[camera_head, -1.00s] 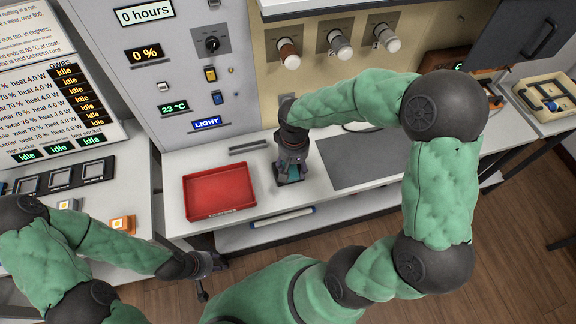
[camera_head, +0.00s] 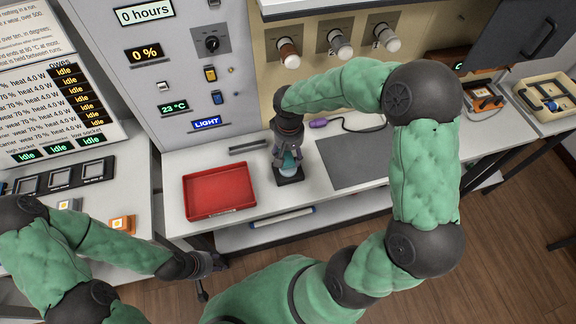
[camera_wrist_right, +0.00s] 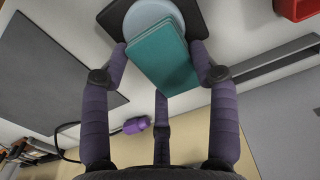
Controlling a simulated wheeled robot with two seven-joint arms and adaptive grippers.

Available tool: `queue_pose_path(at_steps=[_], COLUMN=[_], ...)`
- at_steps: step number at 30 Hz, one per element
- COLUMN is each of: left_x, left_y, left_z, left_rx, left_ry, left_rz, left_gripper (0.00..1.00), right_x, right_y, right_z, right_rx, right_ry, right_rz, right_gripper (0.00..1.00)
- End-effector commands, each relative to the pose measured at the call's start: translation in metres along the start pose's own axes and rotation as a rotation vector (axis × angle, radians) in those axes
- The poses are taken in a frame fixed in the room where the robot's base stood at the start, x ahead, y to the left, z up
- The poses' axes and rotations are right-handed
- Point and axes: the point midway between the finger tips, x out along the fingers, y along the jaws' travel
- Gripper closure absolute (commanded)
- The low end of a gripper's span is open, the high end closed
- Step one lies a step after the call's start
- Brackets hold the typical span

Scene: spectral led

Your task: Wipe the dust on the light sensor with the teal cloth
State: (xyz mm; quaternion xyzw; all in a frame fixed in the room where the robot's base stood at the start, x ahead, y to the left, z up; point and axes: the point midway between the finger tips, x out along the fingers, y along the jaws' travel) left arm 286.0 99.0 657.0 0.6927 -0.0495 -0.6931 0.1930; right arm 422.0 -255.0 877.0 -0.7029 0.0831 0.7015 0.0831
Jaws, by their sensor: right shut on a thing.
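My right gripper (camera_head: 289,160) is shut on the teal cloth (camera_wrist_right: 162,60), a flat folded pad between its purple fingers. The cloth shows as a small teal patch in the head view (camera_head: 290,161). The light sensor, a pale blue-grey disc (camera_wrist_right: 147,17) on a black square base (camera_head: 290,180), is right by the cloth. In the wrist view the cloth covers part of the disc. I cannot tell whether they touch, nor make out dust on the disc. My left gripper (camera_head: 206,264) hangs at the lower left, away from the sensor; its fingers are unclear.
A red tray (camera_head: 219,191) stands left of the sensor on the white bench. A dark grey mat (camera_head: 350,160) lies to the right, with a purple corded object (camera_head: 319,123) behind it. The instrument panel (camera_head: 190,70) rises behind. A slotted bar (camera_head: 248,147) lies near the panel.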

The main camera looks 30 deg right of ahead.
Motion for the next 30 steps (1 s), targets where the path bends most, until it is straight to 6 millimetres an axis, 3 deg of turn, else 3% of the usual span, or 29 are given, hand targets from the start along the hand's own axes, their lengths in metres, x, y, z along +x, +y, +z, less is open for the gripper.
queue_pose_path(at_steps=[5,18,30], left_x=[0.0,0.0,0.0], left_y=[0.0,0.0,0.0], left_z=[0.0,0.0,0.0], left_rx=[0.0,0.0,0.0], left_ry=[0.0,0.0,0.0], left_rz=[0.0,0.0,0.0], left_gripper=[0.6,0.6,0.6], right_x=[0.0,0.0,0.0], right_y=[0.0,0.0,0.0], right_z=[0.004,0.043,0.045], right_rx=[0.0,-0.001,0.0], right_ry=[-0.001,-0.003,-0.003], right_rz=[0.0,0.001,0.0], right_gripper=[0.76,0.76,0.76])
